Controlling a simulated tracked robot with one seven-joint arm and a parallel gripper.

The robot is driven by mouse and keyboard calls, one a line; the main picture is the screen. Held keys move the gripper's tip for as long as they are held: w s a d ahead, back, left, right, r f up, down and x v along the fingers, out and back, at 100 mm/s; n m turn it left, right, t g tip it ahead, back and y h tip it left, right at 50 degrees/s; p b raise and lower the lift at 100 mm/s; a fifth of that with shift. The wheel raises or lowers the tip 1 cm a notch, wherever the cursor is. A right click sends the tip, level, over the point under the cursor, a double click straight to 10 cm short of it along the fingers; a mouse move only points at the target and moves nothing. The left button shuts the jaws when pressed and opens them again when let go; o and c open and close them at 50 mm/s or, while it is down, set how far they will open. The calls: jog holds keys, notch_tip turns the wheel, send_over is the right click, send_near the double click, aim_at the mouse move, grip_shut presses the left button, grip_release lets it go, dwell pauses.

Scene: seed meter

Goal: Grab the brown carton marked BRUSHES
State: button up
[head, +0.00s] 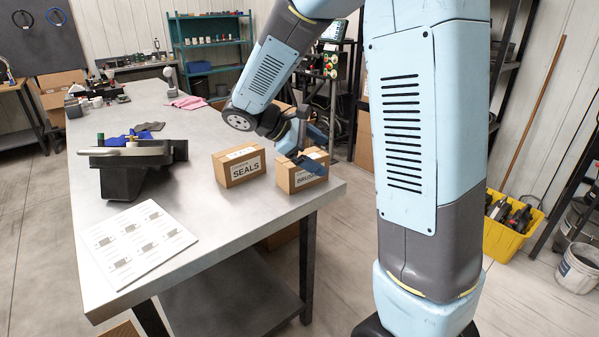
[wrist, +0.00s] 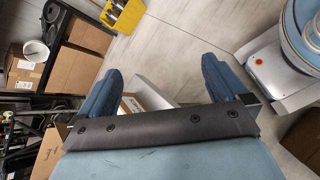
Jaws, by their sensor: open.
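The brown carton marked BRUSHES (head: 291,181) stands upright near the right corner of the grey workbench (head: 252,203). In the wrist view my gripper (wrist: 160,66) shows two blue fingers spread wide. A pale brown box piece (wrist: 130,104) shows between them, low and nearer the left finger; most of it is hidden by my gripper body. I cannot tell whether a finger touches the carton.
A similar carton marked SEALS (head: 239,170) stands just left of the BRUSHES carton, with a small gap. A dark seed meter device (head: 125,170) and a white printed sheet (head: 134,243) lie further left. The bench edge is close on the right. A yellow bin (head: 515,228) is on the floor.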

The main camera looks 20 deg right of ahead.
jog(key=w+a+f+n+t+h, duration=0.2)
jog(key=w+a+f+n, duration=0.1)
jog(key=w+a+f, duration=0.1)
jog(key=w+a+f+n+t+h, duration=0.2)
jog(key=w+a+f+n, duration=0.1)
jog(key=w+a+f, duration=0.1)
jog(key=w+a+f+n+t+h, duration=0.2)
jog(key=w+a+f+n, duration=0.1)
jog(key=w+a+f, duration=0.2)
jog(key=shift+w+a+f+n+h, duration=0.1)
jog(key=shift+w+f+n+h, duration=0.05)
jog(key=shift+w+n+h, duration=0.3)
jog(key=shift+w+f+t, duration=0.1)
jog(key=shift+w+t, duration=0.05)
jog(key=shift+t, duration=0.15)
jog(key=x, duration=1.3)
jog(key=shift+d+f, duration=0.2)
jog(key=shift+d, duration=0.1)
jog(key=c, duration=1.1)
jog(key=shift+r, duration=0.1)
jog(key=shift+c, duration=0.2)
